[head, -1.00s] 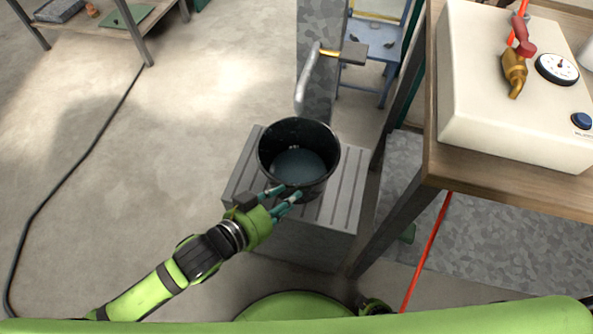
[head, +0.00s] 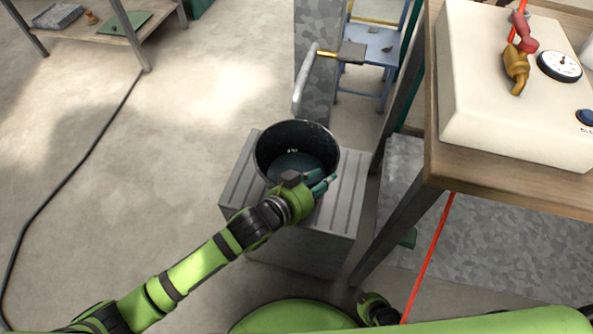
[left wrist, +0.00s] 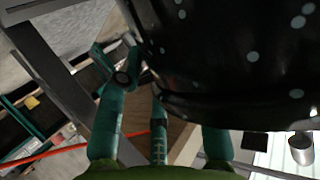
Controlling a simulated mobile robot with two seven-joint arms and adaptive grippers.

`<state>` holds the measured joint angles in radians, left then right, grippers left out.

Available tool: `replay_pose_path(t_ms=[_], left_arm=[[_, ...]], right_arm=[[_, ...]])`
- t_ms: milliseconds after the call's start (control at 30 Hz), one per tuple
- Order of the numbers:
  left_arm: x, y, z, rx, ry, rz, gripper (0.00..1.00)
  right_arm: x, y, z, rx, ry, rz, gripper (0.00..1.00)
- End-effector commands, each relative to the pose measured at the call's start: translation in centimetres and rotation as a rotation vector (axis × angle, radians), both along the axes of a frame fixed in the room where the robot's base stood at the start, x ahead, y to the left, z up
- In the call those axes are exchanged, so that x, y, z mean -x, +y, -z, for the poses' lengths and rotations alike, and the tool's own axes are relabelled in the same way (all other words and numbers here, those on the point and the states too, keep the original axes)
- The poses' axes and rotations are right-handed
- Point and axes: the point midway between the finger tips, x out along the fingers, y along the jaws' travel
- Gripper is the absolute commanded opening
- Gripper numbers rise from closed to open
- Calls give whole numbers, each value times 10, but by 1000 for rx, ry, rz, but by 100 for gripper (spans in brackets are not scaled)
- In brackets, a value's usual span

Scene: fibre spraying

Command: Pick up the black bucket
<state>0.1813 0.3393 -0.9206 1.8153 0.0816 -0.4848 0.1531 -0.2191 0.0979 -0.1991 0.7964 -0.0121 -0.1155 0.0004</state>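The black bucket (head: 296,138) stands upright on a grey ridged stand in the middle of the head view, with dark bluish contents inside. In the left wrist view its speckled black wall (left wrist: 235,60) fills the upper right. My left gripper (head: 328,184) is at the bucket's near side, its fingers pointing right across the front of the wall and hiding part of it. In the left wrist view the teal fingers (left wrist: 150,92) are spread apart, close beside the bucket. Whether they touch it I cannot tell.
The grey stand (head: 240,195) carries the bucket. A bent metal pipe (head: 305,80) comes down just behind the rim. A wooden table (head: 490,190) with a white machine (head: 500,110) stands close on the right. A red hose (head: 435,245) hangs below it. The floor at left is mostly open.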

Motion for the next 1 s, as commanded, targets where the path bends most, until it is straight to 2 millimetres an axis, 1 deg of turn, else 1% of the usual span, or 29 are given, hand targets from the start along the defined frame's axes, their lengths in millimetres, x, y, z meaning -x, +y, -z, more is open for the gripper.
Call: replay_pose_path(t_ms=[100, 233, 267, 300, 333, 367, 500, 533, 867, 1000], left_arm=[[-2, -3, 1, 0, 0, 1, 37], [-2, -2, 1, 0, 0, 1, 37], [-2, -2, 1, 0, 0, 0, 33], [-2, -2, 1, 0, 0, 0, 17], [-2, -2, 1, 0, 0, 0, 5], [-2, -2, 1, 0, 0, 0, 0], [-2, -2, 1, -1, 1, 0, 0], [-3, -3, -4, 4, -13, 2, 0], [-3, -3, -5, 4, -10, 2, 0], [-3, -3, -9, 5, -11, 2, 0]], right_arm=[[-5, 0, -2, -1, -11, -1, 0], [-8, 1, -3, -1, -16, -1, 0], [-8, 1, -3, -1, -16, -1, 0], [-8, 1, -3, -1, -16, -1, 0], [-8, 1, -3, -1, -15, -1, 0], [-7, 1, -3, -1, -15, -1, 0], [-7, 0, -3, -1, -14, -1, 0], [-7, 0, -3, -1, -13, -1, 0], [-3, 0, -1, 0, -5, -1, 0], [0, -1, -1, 2, 2, 0, 0]])
